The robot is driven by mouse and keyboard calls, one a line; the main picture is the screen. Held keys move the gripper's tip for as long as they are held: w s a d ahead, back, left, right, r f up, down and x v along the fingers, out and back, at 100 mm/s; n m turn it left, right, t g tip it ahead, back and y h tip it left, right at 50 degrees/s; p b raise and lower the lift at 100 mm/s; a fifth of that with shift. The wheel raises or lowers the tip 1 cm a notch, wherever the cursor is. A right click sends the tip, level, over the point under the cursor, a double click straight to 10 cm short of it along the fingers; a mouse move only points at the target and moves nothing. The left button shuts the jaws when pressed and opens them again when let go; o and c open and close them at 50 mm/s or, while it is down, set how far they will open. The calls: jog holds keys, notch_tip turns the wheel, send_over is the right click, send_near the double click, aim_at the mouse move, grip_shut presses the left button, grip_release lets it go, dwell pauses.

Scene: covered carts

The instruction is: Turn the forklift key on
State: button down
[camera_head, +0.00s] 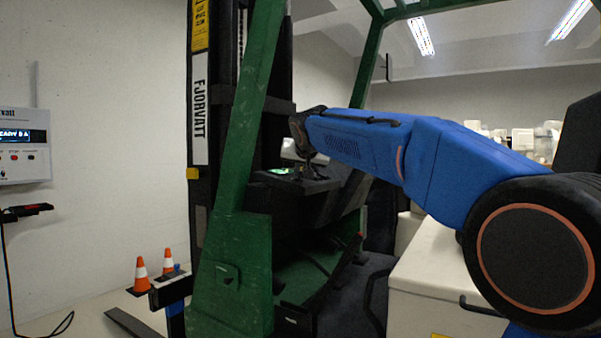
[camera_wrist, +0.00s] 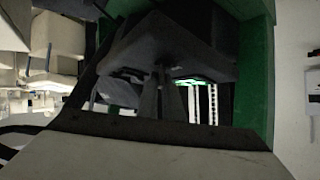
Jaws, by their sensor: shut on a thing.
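The green-framed forklift (camera_head: 235,265) stands in the middle of the head view, with its dark dashboard (camera_head: 325,186) under the end of my blue arm. My gripper (camera_head: 308,176) points down at the dashboard beside a small lit green display (camera_head: 279,171). In the wrist view, my gripper's dark fingers (camera_wrist: 166,98) are close together against the dark console, near the green display (camera_wrist: 190,82). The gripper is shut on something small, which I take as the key. The key is hidden by the fingers and shadow, so its turn position cannot be told.
A green post (camera_head: 252,100) rises left of my gripper, beside the black mast marked FJORVATT (camera_head: 199,110). Orange cones (camera_head: 142,272) stand at the lower left. A wall charger box (camera_head: 22,150) hangs at far left. A pale seat-side box (camera_head: 435,285) lies below my arm.

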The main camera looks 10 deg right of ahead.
jog(key=shift+f+m+h, duration=0.15)
jog(key=shift+m+h, duration=0.25)
dwell(0.3)
jog(key=c, duration=1.9)
grip_release()
jog(key=v, duration=1.7)
jog(key=shift+r, duration=0.4)
jog(key=shift+s, duration=0.1)
jog(key=s+d+f+n+g, duration=0.1)
jog(key=s+d+f+g, duration=0.1)
jog(key=s+f, duration=1)
jog(key=s+d+f+n+g+y, duration=0.1)
jog(key=s+d+f+n+g, duration=0.1)
jog(key=s+f, duration=1)
jog(key=s+d+f+n+g+y, duration=0.1)
jog(key=s+d+f+g, duration=0.2)
jog(key=s+f, duration=0.9)
jog(key=shift+d+f+g, duration=0.15)
jog(key=shift+d+f, duration=0.3)
jog(key=shift+f, duration=2)
jog(key=shift+d+f+g, duration=0.1)
jog(key=shift+d+f, duration=0.35)
jog(key=shift+f, duration=2)
jog(key=shift+d+f+g, duration=0.15)
jog(key=shift+d+f, duration=0.25)
jog(key=shift+f, duration=2.1)
